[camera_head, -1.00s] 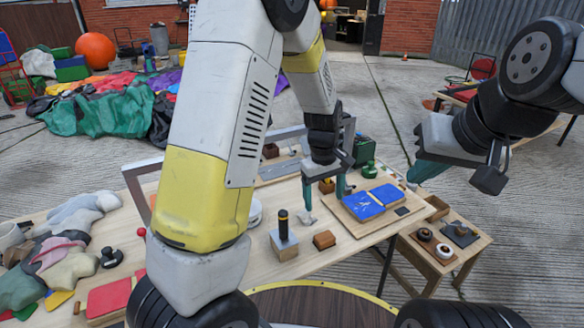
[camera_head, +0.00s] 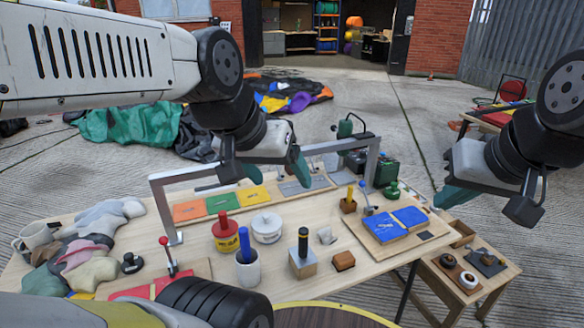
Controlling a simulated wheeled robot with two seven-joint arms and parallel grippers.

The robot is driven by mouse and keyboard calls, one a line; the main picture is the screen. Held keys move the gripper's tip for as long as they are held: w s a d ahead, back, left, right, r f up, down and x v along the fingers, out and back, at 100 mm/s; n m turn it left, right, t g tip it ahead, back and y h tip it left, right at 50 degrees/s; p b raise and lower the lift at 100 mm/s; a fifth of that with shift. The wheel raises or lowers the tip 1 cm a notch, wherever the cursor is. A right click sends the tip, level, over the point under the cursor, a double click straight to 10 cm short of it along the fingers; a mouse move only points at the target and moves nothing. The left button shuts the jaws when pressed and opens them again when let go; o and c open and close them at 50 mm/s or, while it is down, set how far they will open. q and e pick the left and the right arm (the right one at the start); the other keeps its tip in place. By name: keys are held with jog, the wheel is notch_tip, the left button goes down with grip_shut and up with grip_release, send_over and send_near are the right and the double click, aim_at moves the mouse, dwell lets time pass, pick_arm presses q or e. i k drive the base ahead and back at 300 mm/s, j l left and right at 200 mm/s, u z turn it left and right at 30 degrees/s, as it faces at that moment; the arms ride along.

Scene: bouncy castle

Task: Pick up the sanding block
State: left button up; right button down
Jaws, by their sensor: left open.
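A small brown block (camera_head: 344,261), which looks like the sanding block, lies on the workbench (camera_head: 330,284) near its front edge. It is right of a wooden block with a black upright handle (camera_head: 303,262). My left gripper (camera_head: 296,168) is open and empty above the back half of the bench, apart from the brown block, with teal fingers partly hidden. My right gripper (camera_head: 458,195) hangs beyond the bench's right end; one teal finger shows, and its opening is unclear.
A blue-padded board (camera_head: 412,233) lies to the right of the brown block. A grey metal frame (camera_head: 178,222) stands across the bench. Red and white tins (camera_head: 267,228), a blue-handled tool in a cup (camera_head: 247,268) and cloth sacks (camera_head: 95,250) crowd the left. A low side table (camera_head: 485,262) stands right.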

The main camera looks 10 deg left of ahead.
aim_at(344, 261)
jog(key=j+z, duration=0.4)
jog(key=k+j+z, duration=0.15)
jog(key=z, duration=0.2)
jog(key=k+j+z, duration=0.15)
jog(key=z, duration=0.25)
jog(key=j, duration=0.15)
